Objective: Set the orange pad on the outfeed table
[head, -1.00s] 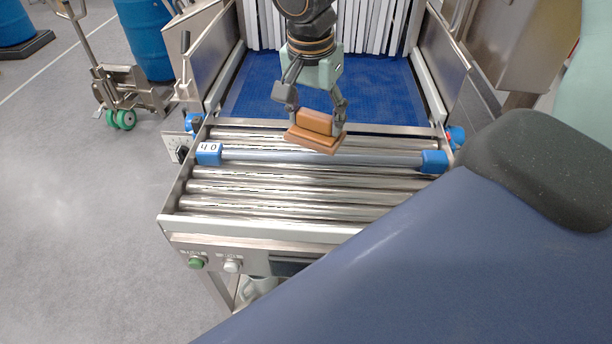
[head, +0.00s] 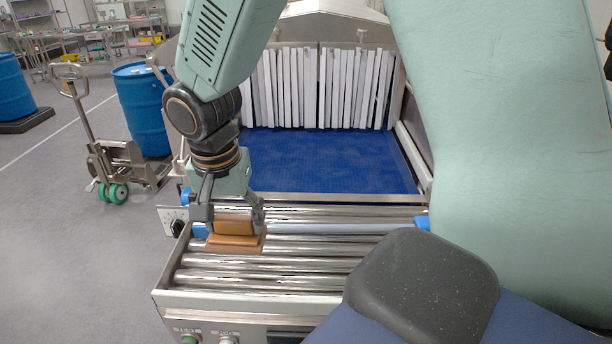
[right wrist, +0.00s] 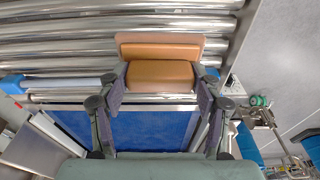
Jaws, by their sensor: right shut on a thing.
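The orange pad (head: 236,243) has a flat base and a raised block on top. My right gripper (head: 234,216) is shut on that block, one finger at each end. The pad is over the left part of the roller table (head: 330,262), near the left end of the blue-capped cross bar. I cannot tell whether its base touches the rollers. In the right wrist view the pad (right wrist: 160,74) sits between the fingers, with its base towards the rollers. My left gripper is not in view.
A blue belt (head: 325,165) runs behind the rollers to a white strip curtain (head: 318,88). The cross bar (head: 330,229) spans the rollers. A pallet jack (head: 112,160) and blue drum (head: 143,108) stand left. The rollers right of the pad are bare.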

